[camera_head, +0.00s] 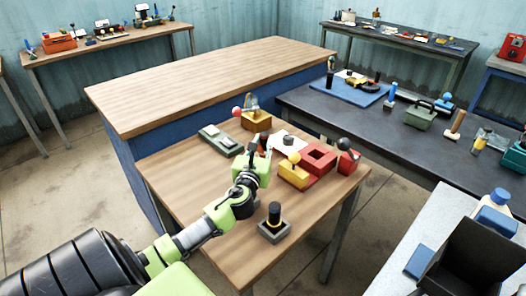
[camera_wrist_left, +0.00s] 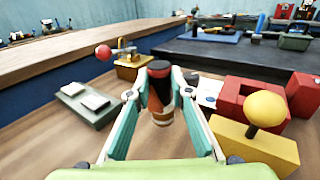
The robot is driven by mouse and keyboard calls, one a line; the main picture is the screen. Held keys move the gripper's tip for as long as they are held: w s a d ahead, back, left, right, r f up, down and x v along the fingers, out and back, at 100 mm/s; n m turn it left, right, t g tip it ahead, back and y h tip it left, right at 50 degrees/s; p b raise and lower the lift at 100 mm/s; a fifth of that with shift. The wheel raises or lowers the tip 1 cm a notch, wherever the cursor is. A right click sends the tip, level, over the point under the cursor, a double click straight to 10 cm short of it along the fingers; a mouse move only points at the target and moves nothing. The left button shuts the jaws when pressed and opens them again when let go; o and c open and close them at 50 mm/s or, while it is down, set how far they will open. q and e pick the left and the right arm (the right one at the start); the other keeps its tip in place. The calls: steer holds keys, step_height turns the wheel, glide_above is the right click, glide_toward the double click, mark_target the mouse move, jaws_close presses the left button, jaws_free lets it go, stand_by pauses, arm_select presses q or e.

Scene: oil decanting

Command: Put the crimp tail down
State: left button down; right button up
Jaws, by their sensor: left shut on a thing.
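My left gripper (camera_head: 262,158) is over the small wooden table and shut on a short cylinder, which I take as the crimp tail (camera_wrist_left: 160,92). In the left wrist view it stands about upright between the fingers (camera_wrist_left: 160,85), with a dark top, a reddish side and a copper-brown lower end. I cannot tell whether its lower end touches the table. In the head view the fingers partly hide it. My right gripper is not in view.
The wooden table (camera_head: 210,185) holds a grey-green tray (camera_head: 211,146), a yellow block with a red ball (camera_head: 256,124), white paper (camera_head: 287,150), a yellow block with a yellow knob (camera_head: 297,177), a red block (camera_head: 319,158) and a black cylinder on a grey base (camera_head: 273,222). The front left tabletop is clear.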

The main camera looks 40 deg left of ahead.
mark_target(264, 153)
arm_select(q)
step_height(264, 153, down, 3)
steer(key=shift+d+r, duration=0.1)
steer(key=shift+r, duration=0.05)
steer(key=shift+s+d+f+b, duration=0.15)
steer(key=shift+s+f+b, duration=0.1)
steer(key=shift+f+b, duration=0.4)
steer(key=c, duration=1.8)
jaws_free()
steer(key=shift+f, duration=0.3)
steer(key=shift+c, duration=0.2)
steer(key=shift+r, duration=0.1)
steer(key=v, duration=0.3)
steer(key=r+v, duration=0.1)
steer(key=v, duration=0.6)
steer(key=shift+s+d+r, duration=0.1)
steer(key=shift+s+r, duration=0.05)
steer(key=shift+s, duration=0.15)
steer(key=shift+s+d+r, duration=0.2)
steer(key=shift+s+r, duration=0.05)
steer(key=shift+s, duration=0.25)
